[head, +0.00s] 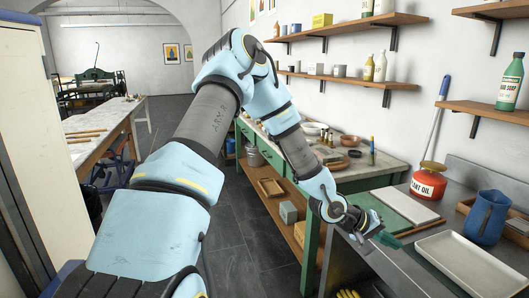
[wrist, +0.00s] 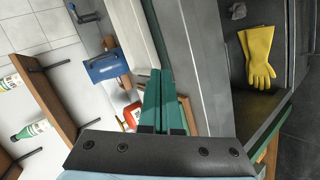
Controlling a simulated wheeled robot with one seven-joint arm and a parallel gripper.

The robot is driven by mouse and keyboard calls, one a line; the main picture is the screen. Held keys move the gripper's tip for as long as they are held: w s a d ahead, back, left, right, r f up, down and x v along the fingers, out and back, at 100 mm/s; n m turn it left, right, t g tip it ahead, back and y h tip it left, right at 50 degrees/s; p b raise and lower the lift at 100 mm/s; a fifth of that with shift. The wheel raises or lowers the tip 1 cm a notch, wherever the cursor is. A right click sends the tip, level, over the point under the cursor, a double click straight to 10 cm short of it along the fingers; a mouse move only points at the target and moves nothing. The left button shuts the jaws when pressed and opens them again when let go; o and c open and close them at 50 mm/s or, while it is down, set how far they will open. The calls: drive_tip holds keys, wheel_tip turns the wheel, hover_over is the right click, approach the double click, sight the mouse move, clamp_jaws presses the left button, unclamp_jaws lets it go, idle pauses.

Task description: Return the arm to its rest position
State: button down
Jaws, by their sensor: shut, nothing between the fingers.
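My arm, pale blue and grey, reaches forward through the middle of the head view and bends down to the right. My gripper (head: 392,241) is at its end, over the front edge of the grey counter (head: 369,263), just left of the white tray (head: 470,262). In the wrist view my gripper's green fingers (wrist: 160,74) lie together, shut and empty. Nothing is held between them.
Wall shelves (head: 350,81) with bottles hang above. Yellow gloves (wrist: 258,58) show low beside the counter. A worktable (head: 98,122) stands left; the dark floor (head: 240,236) between is clear.

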drive_tip(key=w+a+f+t+y+b, duration=0.15)
drive_tip(key=w+a+y, duration=0.25)
drive_tip(key=a, duration=0.8)
drive_tip(key=w+a+t+y+b, duration=0.25)
drive_tip(key=w+a, duration=0.25)
drive_tip(key=a, duration=0.6)
drive_tip(key=s+a+r+y+b, duration=0.1)
drive_tip(key=s+a, duration=0.2)
drive_tip(key=a, duration=0.4)
drive_tip(key=s+a+r+n+g+y, duration=0.1)
drive_tip(key=s+a+r+y, duration=0.1)
drive_tip(key=a, duration=0.5)
drive_tip(key=s+a+r+n+g+y+b, duration=0.1)
drive_tip(key=s+a, duration=0.3)
drive_tip(key=a, duration=0.3)
drive_tip(key=shift+a+r+b, duration=0.25)
drive_tip(key=shift+r+b, duration=0.1)
drive_tip(key=shift+r, duration=0.05)
drive_tip(key=shift+y, duration=0.25)
